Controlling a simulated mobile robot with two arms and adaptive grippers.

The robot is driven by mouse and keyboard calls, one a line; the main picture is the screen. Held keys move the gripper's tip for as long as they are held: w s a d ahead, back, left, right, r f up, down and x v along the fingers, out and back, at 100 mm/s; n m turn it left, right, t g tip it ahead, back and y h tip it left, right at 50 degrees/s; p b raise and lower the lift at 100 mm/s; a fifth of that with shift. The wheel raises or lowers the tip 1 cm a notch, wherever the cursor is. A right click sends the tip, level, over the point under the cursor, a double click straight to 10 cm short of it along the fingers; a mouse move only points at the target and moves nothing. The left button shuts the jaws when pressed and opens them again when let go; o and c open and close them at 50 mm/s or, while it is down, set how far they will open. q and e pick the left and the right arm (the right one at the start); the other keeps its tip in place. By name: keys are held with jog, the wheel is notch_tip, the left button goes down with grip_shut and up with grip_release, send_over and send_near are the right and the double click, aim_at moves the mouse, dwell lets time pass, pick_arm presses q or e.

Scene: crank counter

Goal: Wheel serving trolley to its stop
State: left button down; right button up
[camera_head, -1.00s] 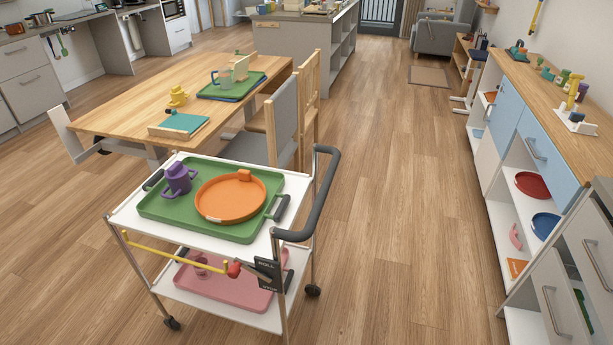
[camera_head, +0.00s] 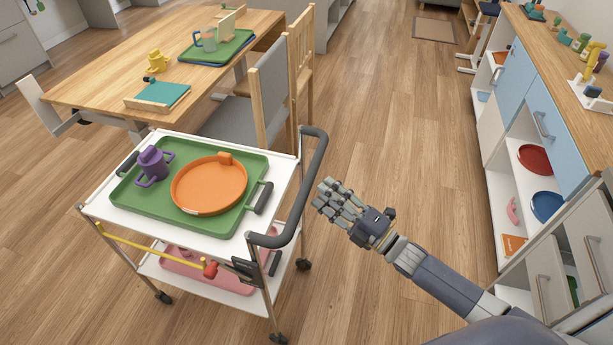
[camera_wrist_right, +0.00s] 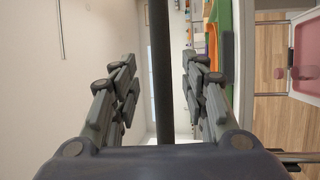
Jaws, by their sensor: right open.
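The white serving trolley (camera_head: 240,245) stands beside the wooden table, with a dark curved push handle (camera_head: 316,180) on its right side. A green tray (camera_head: 225,222) on its top shelf carries an orange round dish (camera_head: 208,186) and a purple two-handled cup (camera_head: 153,164). A pink tray (camera_head: 187,268) is on the lower shelf. My right gripper (camera_head: 325,198) is open just right of the handle, its fingers pointing at it. In the right wrist view the dark handle bar (camera_wrist_right: 160,60) runs between the spread fingers, with no visible contact. My left gripper is out of view.
The wooden table (camera_head: 110,90) and a chair (camera_head: 270,105) stand directly behind the trolley. A cabinet (camera_head: 560,140) with shelves lines the right side. The wood floor (camera_head: 400,130) between trolley and cabinet is clear. A yellow bar (camera_head: 150,246) runs along the trolley's front.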

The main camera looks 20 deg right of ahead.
aim_at(308, 181)
jog(key=x, duration=0.5)
jog(key=shift+w+p, duration=0.35)
jog(key=shift+p, duration=0.05)
jog(key=shift+w+a, duration=0.35)
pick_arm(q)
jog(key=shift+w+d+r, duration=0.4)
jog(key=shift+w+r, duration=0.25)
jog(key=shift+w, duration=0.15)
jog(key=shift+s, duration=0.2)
pick_arm(e)
grip_shut()
